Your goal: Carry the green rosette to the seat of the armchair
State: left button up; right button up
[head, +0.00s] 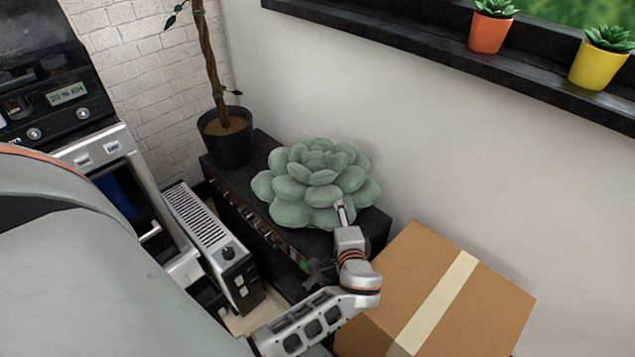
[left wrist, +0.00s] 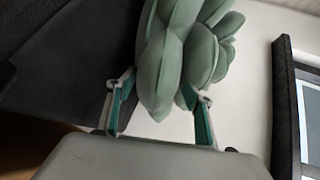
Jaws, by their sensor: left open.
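The green rosette (head: 315,180), a large plush succulent shape with thick petals, rests on the black cabinet (head: 222,190) against the wall. My left gripper (head: 342,213) is at the rosette's near right side, with a finger against or just before the lower petals. In the left wrist view the gripper (left wrist: 160,107) is open, its two fingers spread on either side of a drooping petal of the rosette (left wrist: 165,72). I cannot tell whether the fingers touch it. The armchair is not in view. My right gripper is not in view.
A potted plant (head: 226,146) stands on the cabinet left of the rosette. A cardboard box (head: 400,270) stands close to my left gripper at the right. A grey vented unit (head: 215,245) stands before the cabinet. Orange (head: 490,33) and yellow (head: 598,65) pots sit on the sill.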

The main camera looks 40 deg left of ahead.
pick_arm(q)
jog(key=shift+w+a+f, duration=0.2)
jog(key=shift+w+a, duration=0.25)
grip_shut()
jog(key=shift+r, duration=0.1)
